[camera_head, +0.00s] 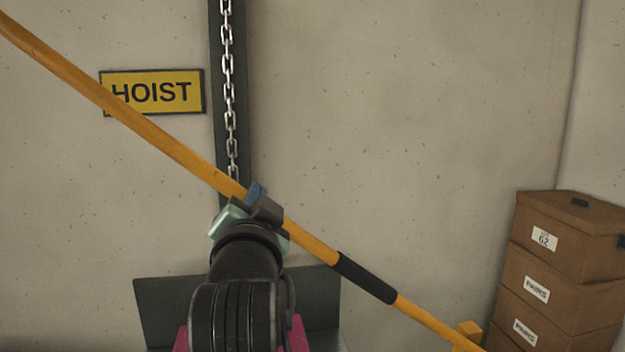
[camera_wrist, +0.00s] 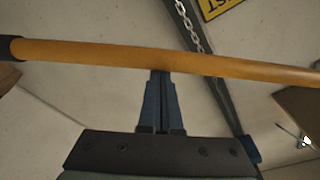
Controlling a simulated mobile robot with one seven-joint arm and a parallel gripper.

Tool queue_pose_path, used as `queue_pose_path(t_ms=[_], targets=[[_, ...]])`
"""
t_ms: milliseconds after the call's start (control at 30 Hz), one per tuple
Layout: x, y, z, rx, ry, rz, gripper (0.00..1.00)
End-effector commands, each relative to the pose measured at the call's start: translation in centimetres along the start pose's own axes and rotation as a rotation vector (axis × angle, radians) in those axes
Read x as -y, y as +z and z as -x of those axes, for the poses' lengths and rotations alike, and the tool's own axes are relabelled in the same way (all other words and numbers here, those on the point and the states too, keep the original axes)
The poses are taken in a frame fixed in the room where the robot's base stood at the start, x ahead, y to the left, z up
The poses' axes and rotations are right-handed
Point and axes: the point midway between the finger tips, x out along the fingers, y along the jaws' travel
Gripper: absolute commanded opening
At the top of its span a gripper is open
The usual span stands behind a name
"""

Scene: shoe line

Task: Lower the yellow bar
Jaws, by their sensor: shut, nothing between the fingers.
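The yellow bar (camera_head: 170,147) slopes across the head view from upper left down to lower right. A black grip sleeve (camera_head: 365,277) is around its lower part. In the wrist view the bar (camera_wrist: 120,58) crosses from side to side, with the dark sleeve (camera_wrist: 10,48) at the left edge. My gripper (camera_head: 256,191) is at the bar's middle stretch, up-left of the sleeve. In the wrist view my gripper's blue fingers (camera_wrist: 161,76) are together and empty, their tips at the bar's lower edge. I cannot tell whether they touch it.
A chain (camera_head: 228,80) hangs along a dark upright post (camera_head: 215,60) behind the bar. A yellow HOIST sign (camera_head: 152,92) is on the wall. Stacked brown boxes (camera_head: 565,290) stand at the right. A dark panel (camera_head: 165,305) is low behind my arm.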

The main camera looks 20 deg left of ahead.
Motion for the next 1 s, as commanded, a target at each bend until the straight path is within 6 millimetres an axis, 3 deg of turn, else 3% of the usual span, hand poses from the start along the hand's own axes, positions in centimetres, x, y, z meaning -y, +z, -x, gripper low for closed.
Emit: queue_pose_path(t_ms=[33,233,500,800,1000], targets=[[-0.7,3.1,0.3,0.006,-0.006,0.029,0.0],[-1.1,10.6,1.4,0.006,-0.023,0.155,0.0],[-3.3,20.3,2.7,0.007,-0.044,0.32,0.0],[-7.0,29.8,4.1,0.006,-0.068,0.493,0.0],[-9.6,34.4,4.8,0.004,-0.081,0.587,0.0]])
